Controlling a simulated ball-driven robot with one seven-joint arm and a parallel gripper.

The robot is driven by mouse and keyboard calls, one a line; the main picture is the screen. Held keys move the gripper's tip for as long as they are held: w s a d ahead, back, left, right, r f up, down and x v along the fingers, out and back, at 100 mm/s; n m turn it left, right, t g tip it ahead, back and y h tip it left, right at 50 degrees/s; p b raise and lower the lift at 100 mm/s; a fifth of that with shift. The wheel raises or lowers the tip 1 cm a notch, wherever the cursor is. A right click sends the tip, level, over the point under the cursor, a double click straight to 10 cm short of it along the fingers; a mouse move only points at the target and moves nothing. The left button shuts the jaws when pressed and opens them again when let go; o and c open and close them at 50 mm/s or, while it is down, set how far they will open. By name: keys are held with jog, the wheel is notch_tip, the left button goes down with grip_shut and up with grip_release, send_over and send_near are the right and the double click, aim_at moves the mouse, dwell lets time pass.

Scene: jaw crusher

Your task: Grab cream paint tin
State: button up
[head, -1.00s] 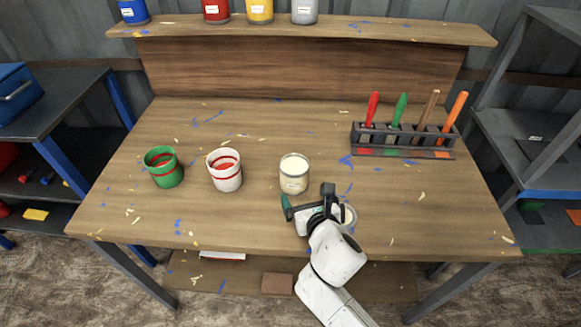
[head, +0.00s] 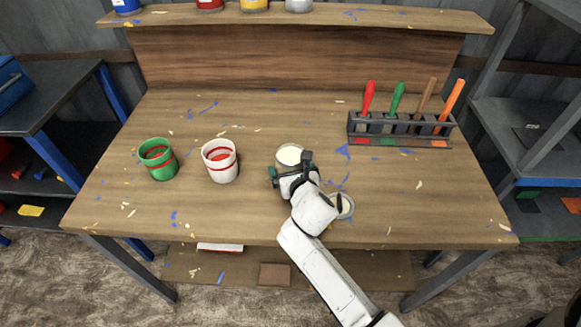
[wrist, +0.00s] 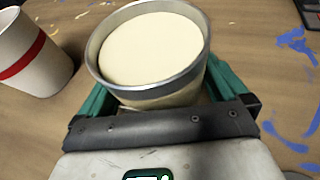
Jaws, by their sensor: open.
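The cream paint tin (head: 289,155) stands upright and open on the workbench, with cream paint showing inside its metal rim. It fills the upper middle of the wrist view (wrist: 155,50). My gripper (head: 290,167) is at the near side of the tin. Its jaws are open, with one green finger on each side of the tin's body in the wrist view. I cannot tell whether the fingers touch it. The tin's lower part is hidden by my gripper.
A white tin with red bands (head: 220,161) and a green tin (head: 158,159) stand to the left. A rack (head: 400,130) with several coloured-handled tools is at the back right. A round lid-like object (head: 344,207) lies beside my arm. The bench's front left is clear.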

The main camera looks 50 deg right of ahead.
jog(key=c, duration=1.2)
jog(key=shift+c, duration=0.4)
jog(key=shift+r, duration=0.15)
